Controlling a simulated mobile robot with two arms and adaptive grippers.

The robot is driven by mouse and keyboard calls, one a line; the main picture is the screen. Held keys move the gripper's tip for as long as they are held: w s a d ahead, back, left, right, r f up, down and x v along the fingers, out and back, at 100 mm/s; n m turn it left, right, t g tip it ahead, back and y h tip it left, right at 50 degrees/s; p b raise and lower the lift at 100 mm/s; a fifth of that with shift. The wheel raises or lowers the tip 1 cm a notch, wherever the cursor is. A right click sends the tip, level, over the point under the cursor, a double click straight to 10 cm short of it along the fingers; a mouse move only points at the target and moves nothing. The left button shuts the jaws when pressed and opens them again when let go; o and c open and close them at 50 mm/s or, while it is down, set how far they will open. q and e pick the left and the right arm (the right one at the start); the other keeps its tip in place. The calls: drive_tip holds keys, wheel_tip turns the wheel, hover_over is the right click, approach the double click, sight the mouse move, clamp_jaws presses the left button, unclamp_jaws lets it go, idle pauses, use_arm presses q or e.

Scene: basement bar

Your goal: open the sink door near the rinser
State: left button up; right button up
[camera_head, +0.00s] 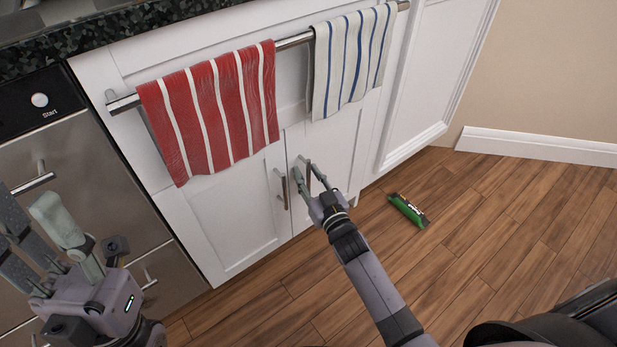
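The white sink cabinet has a left door (225,222) and a right door (338,150), both closed, each with a short vertical metal handle near the middle seam. My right gripper (306,176) is at the right door's handle (308,172), its fingers apart with the handle showing between them. Contact with the handle cannot be made out. The left door's handle (282,188) is free, just left of this gripper. My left gripper (38,212) is open and empty at the lower left, in front of the steel appliance. The rinser cannot be made out.
A red striped towel (215,110) and a white-blue towel (350,62) hang on a metal bar (292,41) above the doors. A steel appliance (80,160) stands left. A green item (408,210) lies on the wood floor (480,235), otherwise mostly clear.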

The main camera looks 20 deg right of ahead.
drive_tip(key=shift+c, duration=0.2)
clamp_jaws()
idle(0.7)
